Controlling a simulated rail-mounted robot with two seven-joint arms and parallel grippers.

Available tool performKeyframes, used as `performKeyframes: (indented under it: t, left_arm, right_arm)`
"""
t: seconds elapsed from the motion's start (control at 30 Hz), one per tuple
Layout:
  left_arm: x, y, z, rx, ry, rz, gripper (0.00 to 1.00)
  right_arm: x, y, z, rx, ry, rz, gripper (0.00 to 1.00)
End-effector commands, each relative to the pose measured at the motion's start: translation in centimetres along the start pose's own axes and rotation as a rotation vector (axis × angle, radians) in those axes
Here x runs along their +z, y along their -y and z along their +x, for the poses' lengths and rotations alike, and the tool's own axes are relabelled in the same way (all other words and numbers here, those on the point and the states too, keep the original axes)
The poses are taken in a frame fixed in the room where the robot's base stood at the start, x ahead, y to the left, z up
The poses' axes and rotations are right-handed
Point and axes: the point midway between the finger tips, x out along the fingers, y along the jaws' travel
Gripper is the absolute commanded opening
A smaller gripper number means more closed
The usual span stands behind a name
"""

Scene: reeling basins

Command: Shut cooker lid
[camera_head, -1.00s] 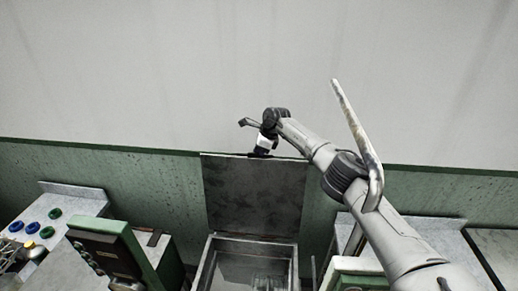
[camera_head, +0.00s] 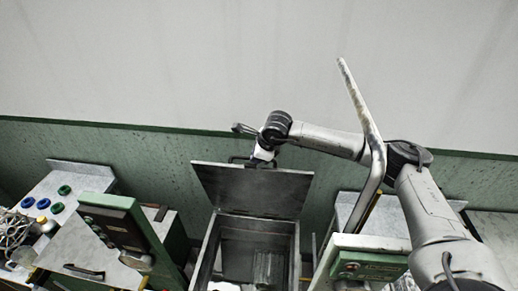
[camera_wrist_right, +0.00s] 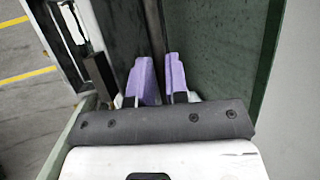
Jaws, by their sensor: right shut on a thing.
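The cooker lid (camera_head: 245,185) is a flat grey metal plate, standing open at the back of the cooker and tilted forward over it. The cooker (camera_head: 204,255) is an open rectangular metal box below the lid. My right gripper (camera_head: 257,160) is at the lid's upper edge, by a dark bar handle. In the right wrist view, the purple fingers of my right gripper (camera_wrist_right: 160,78) close around the dark bar handle (camera_wrist_right: 156,30). The exact contact is partly hidden. My left gripper is out of view.
A clear cylindrical thing (camera_head: 266,268) shows inside the cooker. A green control panel (camera_head: 110,222) and a counter with coloured knobs (camera_head: 60,195) stand at left. Another green-edged unit (camera_head: 365,262) stands close at right. A green and pale wall is behind.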

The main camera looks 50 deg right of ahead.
Motion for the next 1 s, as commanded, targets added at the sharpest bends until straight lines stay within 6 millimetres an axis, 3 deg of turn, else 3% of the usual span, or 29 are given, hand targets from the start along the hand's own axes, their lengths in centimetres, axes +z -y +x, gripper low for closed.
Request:
performKeyframes:
  t: [0.2,0.5,1.0]
  left_arm:
    - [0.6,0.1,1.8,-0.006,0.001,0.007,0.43]
    - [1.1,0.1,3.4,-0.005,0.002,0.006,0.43]
    - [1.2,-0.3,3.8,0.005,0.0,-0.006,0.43]
  right_arm:
    - [-0.1,-3.8,0.3,0.003,-0.001,-0.006,0.0]
    - [-0.1,-7.2,0.2,0.003,0.0,-0.003,0.0]
    - [-0.1,-8.3,-0.1,0.0,-0.001,-0.001,0.0]
